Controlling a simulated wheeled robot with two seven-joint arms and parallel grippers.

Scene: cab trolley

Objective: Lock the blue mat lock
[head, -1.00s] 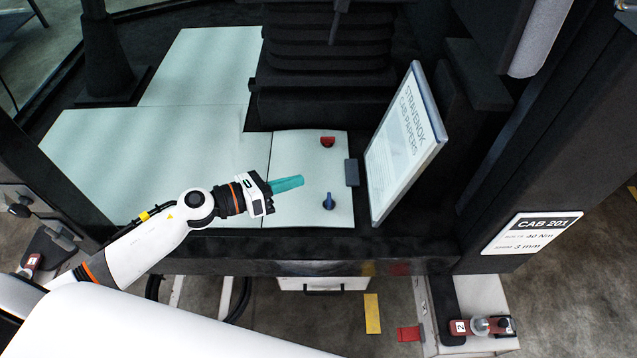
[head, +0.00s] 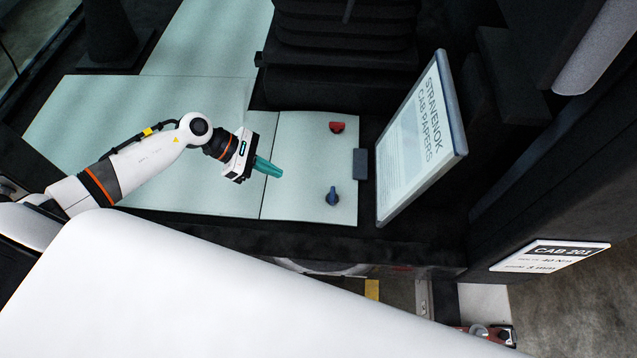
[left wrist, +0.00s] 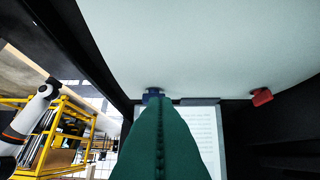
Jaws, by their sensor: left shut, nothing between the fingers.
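The blue mat lock (head: 332,197) is a small knob with a raised handle near the front right corner of the pale mat (head: 290,200). Its handle points roughly toward the back in the head view. My left gripper (head: 279,173) has teal fingers, closed together and empty. It hovers left of the blue lock, apart from it, over the mat's left part. In the left wrist view the blue lock (left wrist: 153,95) shows just beyond the fingertips, partly hidden by the fingers. My right gripper is not in view.
A red lock (head: 337,127) sits behind the blue one and also shows in the left wrist view (left wrist: 262,97). A dark block (head: 360,163) stands at the mat's right edge. A tilted papers board (head: 420,140) stands right of it. A black seat base (head: 340,75) is behind.

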